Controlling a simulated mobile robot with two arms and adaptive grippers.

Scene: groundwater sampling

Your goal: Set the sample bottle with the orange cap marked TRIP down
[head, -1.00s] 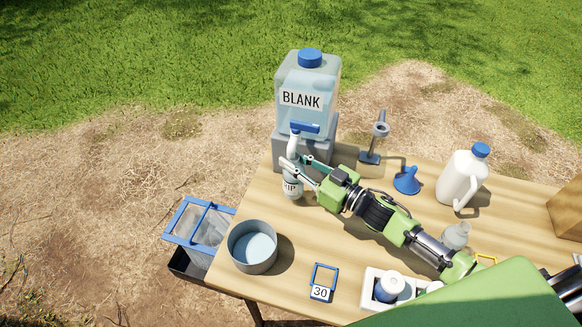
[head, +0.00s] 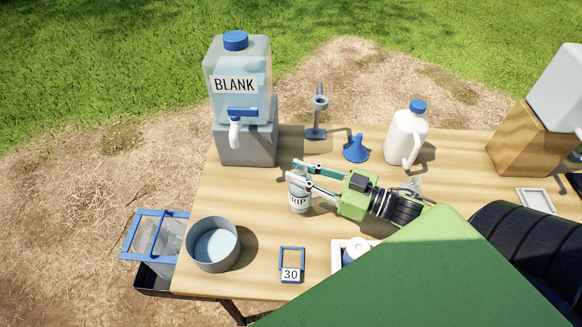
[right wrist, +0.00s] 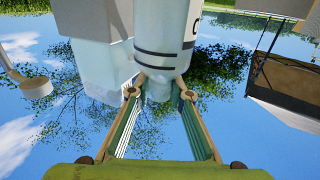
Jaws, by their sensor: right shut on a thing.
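The sample bottle marked TRIP (head: 299,199) is a small clear bottle with a white label, upright over the left part of the table. No orange cap shows on it. My right gripper (head: 297,173) reaches in from the right and is shut on the bottle's upper part. In the right wrist view the bottle (right wrist: 168,40) sits between the fingertips (right wrist: 158,92). I cannot tell whether its base touches the table (head: 265,205). My left gripper is not in view.
The BLANK container (head: 238,105) stands on a grey block (head: 248,148) behind. A round metal pan (head: 213,262) and a blue frame tagged 30 (head: 291,264) lie in front. A blue funnel (head: 356,150) and white jug (head: 402,138) stand behind right. Bare wood surrounds the bottle.

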